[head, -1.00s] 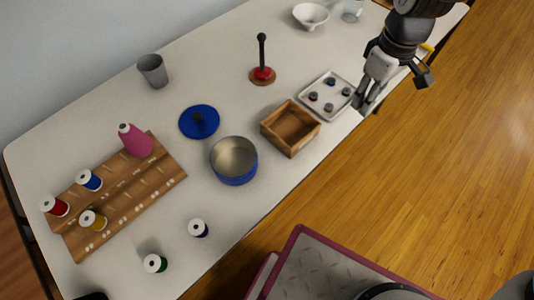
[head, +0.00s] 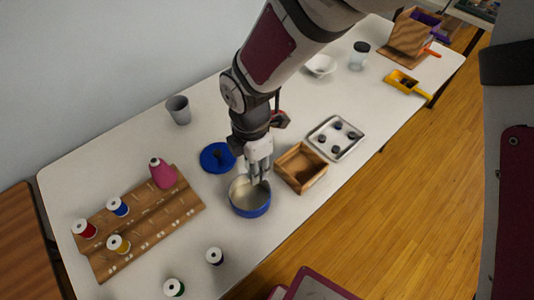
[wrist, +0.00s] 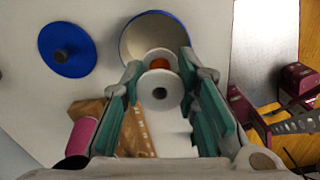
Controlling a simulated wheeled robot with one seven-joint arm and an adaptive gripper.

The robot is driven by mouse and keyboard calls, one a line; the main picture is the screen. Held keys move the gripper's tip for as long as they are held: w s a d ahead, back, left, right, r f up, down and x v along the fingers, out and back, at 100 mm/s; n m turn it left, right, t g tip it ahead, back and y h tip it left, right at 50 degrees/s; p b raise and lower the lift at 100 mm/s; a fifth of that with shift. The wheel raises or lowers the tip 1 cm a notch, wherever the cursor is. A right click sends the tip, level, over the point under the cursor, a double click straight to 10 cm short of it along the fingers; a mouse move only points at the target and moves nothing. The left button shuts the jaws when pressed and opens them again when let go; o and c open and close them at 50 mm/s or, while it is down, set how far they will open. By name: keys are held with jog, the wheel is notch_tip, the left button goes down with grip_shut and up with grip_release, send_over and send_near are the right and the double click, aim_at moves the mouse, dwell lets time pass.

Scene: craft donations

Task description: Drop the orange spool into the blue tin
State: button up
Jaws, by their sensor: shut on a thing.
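The blue tin (head: 250,207) stands open on the table, with a pale metal inside. In the wrist view the tin (wrist: 127,38) lies just beyond the fingertips. My gripper (head: 258,179) is over the tin in the head view. In the wrist view my gripper (wrist: 160,85) is shut on a spool (wrist: 160,91) with white end discs and orange thread showing at its far side. The spool overlaps the tin's near rim in that view; its exact height above the tin is hard to tell.
The blue lid (head: 217,157) with a dark knob lies behind the tin. A wooden box (head: 301,168) stands close to the right. A wooden rack (head: 140,231) with several spools is at left. Loose spools (head: 215,256) stand near the front edge.

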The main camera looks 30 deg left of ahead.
notch_tip(320, 180, down, 5)
jog(key=shift+b, duration=1.05)
jog(key=o, duration=0.8)
notch_tip(320, 180, up, 12)
